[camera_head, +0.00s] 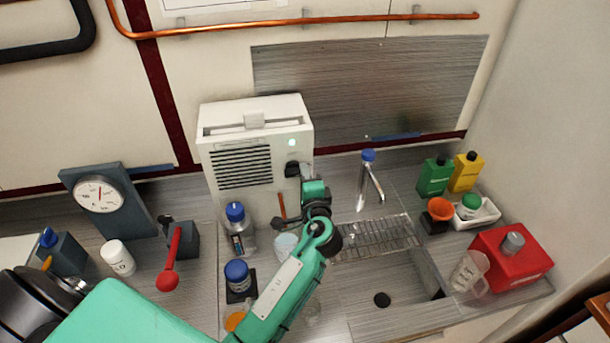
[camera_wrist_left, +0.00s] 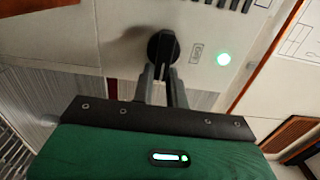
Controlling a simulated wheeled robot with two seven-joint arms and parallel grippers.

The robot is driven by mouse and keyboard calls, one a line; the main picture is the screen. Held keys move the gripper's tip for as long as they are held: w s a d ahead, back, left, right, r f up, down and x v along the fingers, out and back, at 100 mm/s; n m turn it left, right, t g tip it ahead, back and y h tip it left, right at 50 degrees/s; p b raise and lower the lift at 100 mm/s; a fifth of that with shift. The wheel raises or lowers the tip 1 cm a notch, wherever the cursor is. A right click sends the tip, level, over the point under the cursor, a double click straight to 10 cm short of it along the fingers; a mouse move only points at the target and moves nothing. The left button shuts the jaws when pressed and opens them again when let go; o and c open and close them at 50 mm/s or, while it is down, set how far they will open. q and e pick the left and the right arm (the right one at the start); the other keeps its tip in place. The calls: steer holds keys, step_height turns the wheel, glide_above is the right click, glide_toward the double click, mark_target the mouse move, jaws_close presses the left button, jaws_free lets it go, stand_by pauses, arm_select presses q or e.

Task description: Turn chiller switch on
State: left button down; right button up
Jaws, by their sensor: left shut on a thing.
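The chiller (camera_head: 262,125) is a white box with dark vent slats, standing against the back wall. Its switch is a black rotary knob (camera_head: 292,169) on the front panel, below a lit green lamp (camera_head: 291,142). In the left wrist view the knob (camera_wrist_left: 162,46) and the glowing green lamp (camera_wrist_left: 224,59) show close up. My left gripper (camera_head: 301,175) is at the chiller's front. In the left wrist view its two fingers (camera_wrist_left: 161,82) are shut on the knob's grip, one on each side. My right gripper is not in view.
A tap (camera_head: 370,185) and drain rack (camera_head: 375,238) lie right of the chiller. A blue-capped bottle (camera_head: 238,230) and blue-lidded jar (camera_head: 238,277) stand close to my left forearm. A red lever (camera_head: 172,260) and dial gauge (camera_head: 98,195) are on the left.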

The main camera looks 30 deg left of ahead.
arm_select(q)
steer(key=c, duration=1.4)
jaws_free()
steer(key=b+v, duration=0.5)
steer(key=v, duration=0.9)
steer(key=shift+w, duration=0.1)
